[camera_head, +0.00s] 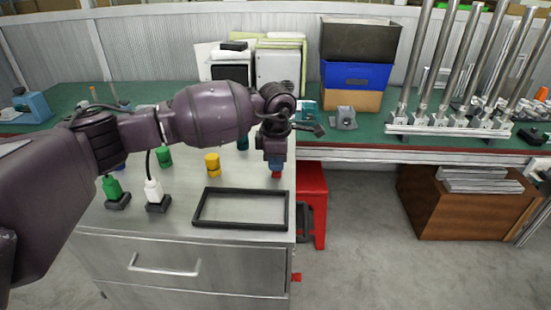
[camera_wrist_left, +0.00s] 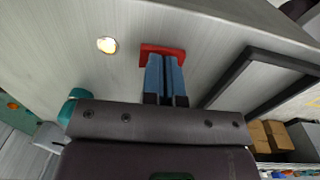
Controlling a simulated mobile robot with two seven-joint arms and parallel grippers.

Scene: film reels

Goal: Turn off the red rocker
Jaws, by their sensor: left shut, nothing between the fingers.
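The red rocker (camera_head: 277,175) is a small red piece at the right edge of the steel cabinet top, mostly hidden under my left gripper in the head view. In the left wrist view the red rocker (camera_wrist_left: 162,49) is a flat red bar on the steel surface. My left gripper (camera_head: 276,166) points down over it with its blue fingers together and nothing between them. In the left wrist view the fingertips (camera_wrist_left: 164,58) overlap the rocker; I cannot tell if they touch it. Which way it is tilted is hidden. My right gripper is not in view.
A black rectangular frame (camera_head: 241,225) lies on the cabinet top in front. A yellow cylinder (camera_head: 212,164), a green one (camera_head: 164,156) and a white bottle-like piece (camera_head: 153,189) stand left. A round bright spot (camera_wrist_left: 107,45) shows beside the rocker. A red stool (camera_head: 313,188) stands right.

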